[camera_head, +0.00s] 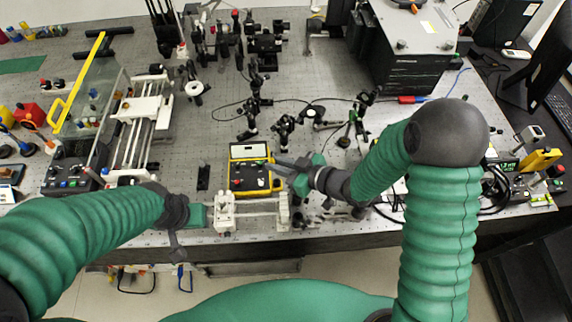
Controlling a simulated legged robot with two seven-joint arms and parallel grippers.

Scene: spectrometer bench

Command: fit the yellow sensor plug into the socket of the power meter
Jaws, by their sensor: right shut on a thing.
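A yellow case with a dark panel (236,177), which looks like the power meter, stands near the bench's front edge. Small red and other coloured parts show on its panel. My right gripper (279,168) reaches over its right side from the right. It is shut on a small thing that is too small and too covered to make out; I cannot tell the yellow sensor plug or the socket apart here. My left gripper (188,222) is at the front edge, left of and nearer than the case; its finger opening does not show clearly.
A white rail fixture (226,212) stands just in front of the case. Optical mounts (250,120) crowd the bench behind it. A white rail stage (146,115) stands to the left, a dark instrument (410,70) at the back right.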

